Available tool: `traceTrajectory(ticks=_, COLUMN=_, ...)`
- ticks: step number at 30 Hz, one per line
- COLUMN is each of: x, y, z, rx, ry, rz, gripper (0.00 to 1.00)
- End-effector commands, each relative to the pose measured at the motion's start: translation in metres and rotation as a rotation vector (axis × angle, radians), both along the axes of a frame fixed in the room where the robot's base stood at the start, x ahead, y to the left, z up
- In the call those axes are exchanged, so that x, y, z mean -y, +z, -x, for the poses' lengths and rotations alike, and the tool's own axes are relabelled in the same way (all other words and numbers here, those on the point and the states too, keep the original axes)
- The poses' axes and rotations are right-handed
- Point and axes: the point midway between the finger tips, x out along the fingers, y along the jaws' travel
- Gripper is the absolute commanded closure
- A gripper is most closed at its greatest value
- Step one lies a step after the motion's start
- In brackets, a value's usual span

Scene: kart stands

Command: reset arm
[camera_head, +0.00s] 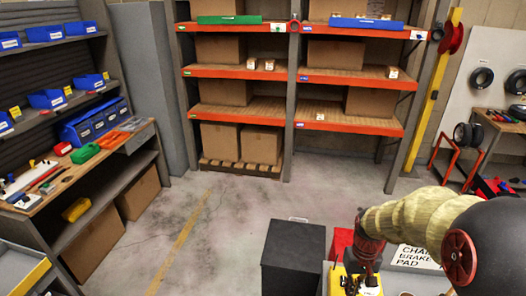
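My arm comes in from the lower right of the head view, with a large dark joint and a pale yellow link. It reaches left and then bends down. My gripper (366,254) is at the arm's lower end, pointing down over a yellow surface (337,281) at the bottom edge. Its fingertips blend into small dark and white items there, so I cannot tell whether they are open, shut or touching anything.
A black box (293,256) stands left of my gripper, with a red item (340,243) between them. A brake pad sign (415,258) lies behind the arm. Shelving (245,72) stands at the back, a workbench (75,178) at left. The middle floor is clear.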

Motion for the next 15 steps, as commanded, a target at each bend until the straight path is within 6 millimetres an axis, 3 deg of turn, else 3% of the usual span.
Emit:
traceTrajectory(ticks=6, x=-0.02, y=0.036, z=0.042, rx=0.084, ry=-0.039, rz=0.016, gripper=1.0)
traceTrajectory(ticks=15, x=-0.043, y=0.066, z=0.098, rx=0.229, ry=-0.052, rz=0.028, gripper=1.0)
